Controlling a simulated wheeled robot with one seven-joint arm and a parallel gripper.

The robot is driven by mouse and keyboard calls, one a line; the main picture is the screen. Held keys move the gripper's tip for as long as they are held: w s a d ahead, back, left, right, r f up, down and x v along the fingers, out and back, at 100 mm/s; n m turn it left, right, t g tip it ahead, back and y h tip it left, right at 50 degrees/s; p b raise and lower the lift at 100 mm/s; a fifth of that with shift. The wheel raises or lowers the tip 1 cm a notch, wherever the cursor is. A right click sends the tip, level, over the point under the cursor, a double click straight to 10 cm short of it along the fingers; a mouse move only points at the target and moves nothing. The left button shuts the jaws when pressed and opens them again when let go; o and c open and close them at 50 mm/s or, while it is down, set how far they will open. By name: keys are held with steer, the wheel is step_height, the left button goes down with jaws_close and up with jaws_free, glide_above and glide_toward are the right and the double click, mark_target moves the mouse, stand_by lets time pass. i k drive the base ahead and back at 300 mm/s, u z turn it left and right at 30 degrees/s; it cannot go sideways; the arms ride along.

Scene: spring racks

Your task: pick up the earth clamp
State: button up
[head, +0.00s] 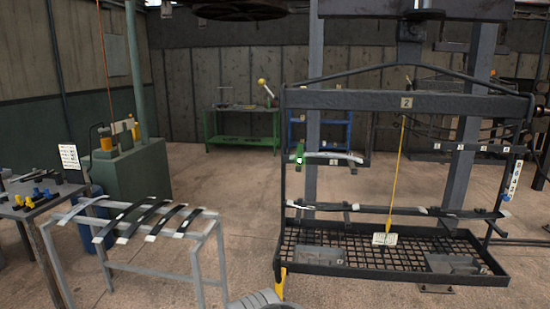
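A small bright green clamp-like piece (299,157) sits at the left end of the rack's middle bar, by the left upright, at the end of a pale leaf spring (337,157). It looks like the earth clamp, but it is too small to be sure. My gripper is not in view. A grey rounded part at the bottom edge may belong to my arm.
The black hanging rack (350,100) has a mesh tray (345,259) below and a yellow cord (398,160) hanging inside. A grey stand (170,274) with several leaf springs is at left. A green bench (240,110) stands behind. Floor between stand and rack is open.

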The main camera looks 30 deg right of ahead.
mark_target(299, 159)
steer(key=u, duration=0.45)
steer(key=i, duration=1.3)
steer(key=z, duration=0.65)
